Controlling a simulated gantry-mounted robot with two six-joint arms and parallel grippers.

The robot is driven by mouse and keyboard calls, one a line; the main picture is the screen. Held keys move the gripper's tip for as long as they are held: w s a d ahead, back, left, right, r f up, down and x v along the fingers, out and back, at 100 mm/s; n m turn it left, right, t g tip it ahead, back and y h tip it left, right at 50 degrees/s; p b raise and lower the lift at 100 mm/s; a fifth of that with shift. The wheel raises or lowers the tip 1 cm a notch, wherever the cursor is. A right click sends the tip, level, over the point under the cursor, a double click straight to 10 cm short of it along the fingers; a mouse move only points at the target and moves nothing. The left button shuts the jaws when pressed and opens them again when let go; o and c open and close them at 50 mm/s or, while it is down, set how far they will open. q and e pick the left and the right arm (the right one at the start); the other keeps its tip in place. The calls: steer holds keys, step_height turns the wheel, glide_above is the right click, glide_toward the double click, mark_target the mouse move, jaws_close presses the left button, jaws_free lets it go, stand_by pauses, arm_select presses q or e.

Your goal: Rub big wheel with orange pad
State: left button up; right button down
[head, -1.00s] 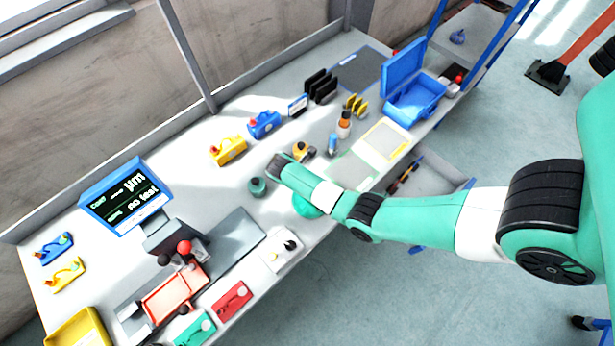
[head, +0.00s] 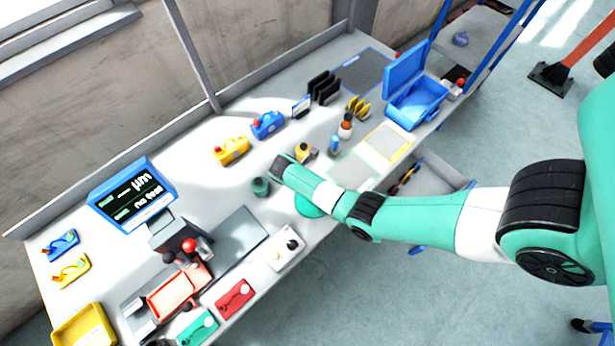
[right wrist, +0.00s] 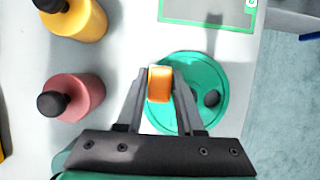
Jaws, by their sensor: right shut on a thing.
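A round green wheel (right wrist: 212,112) lies flat on the bench, with a dark round spot on its right side. It also shows in the head view (head: 308,206), partly covered by my right arm. My right gripper (right wrist: 160,84) is shut on an orange pad (right wrist: 160,85) and holds it over the wheel's upper left part. I cannot tell whether the pad touches the wheel. In the head view the right gripper hangs over the bench's front part and the pad is hidden. My left gripper is not in view.
A yellow bottle (right wrist: 80,22) and a pink bottle (right wrist: 80,98) with black caps stand left of the gripper. A green-framed mat (right wrist: 208,8) lies beyond the wheel. The bench edge is to the right. A blue open case (head: 415,100) stands farther along the bench.

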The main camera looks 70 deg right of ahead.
steer(key=shift+s+d+r+p, duration=0.35)
steer(key=shift+d+r+p, duration=0.2)
steer(key=shift+d+p, duration=0.1)
steer(key=p+v, duration=0.1)
steer(key=v, duration=0.1)
steer(key=shift+r+p, duration=0.3)
steer(key=shift+r, duration=0.05)
step_height(320, 180, up, 5)
steer(key=p, duration=0.5)
steer(key=shift+f, duration=0.1)
